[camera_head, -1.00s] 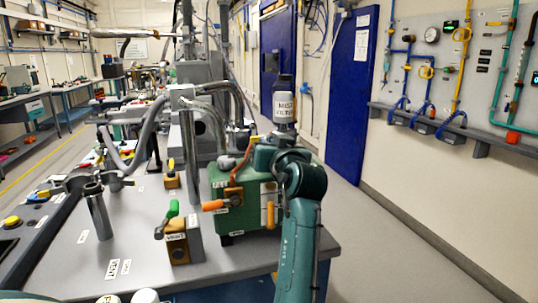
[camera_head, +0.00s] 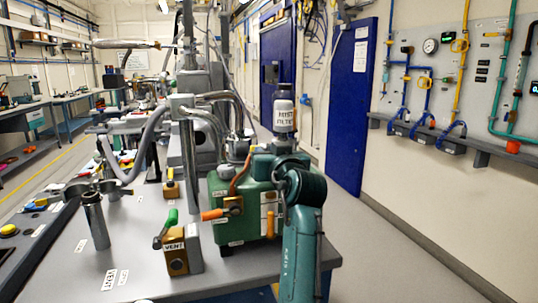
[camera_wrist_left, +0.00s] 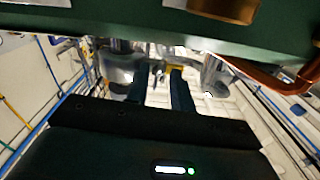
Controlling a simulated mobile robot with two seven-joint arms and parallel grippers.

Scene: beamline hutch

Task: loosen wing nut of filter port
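The white mist filter (camera_head: 284,115) with a dark cap stands upright on the green pump (camera_head: 235,225) at the table's right end. My left arm reaches up in front of the pump's right side; its gripper is mostly hidden in the head view. In the left wrist view, my left gripper (camera_wrist_left: 157,76) has two dark fingers standing apart, close to the green housing (camera_wrist_left: 120,22). A small yellow piece (camera_wrist_left: 175,67) shows near the right fingertip; I cannot tell whether it is touching. I cannot make out the wing nut clearly. My right gripper is not in view.
An orange-handled valve (camera_head: 214,214) projects from the pump's front. A green-handled vent valve block (camera_head: 177,250) stands left of it. Grey hoses (camera_head: 215,118) and a metal post (camera_head: 187,160) rise behind. The floor (camera_head: 390,245) to the right is clear.

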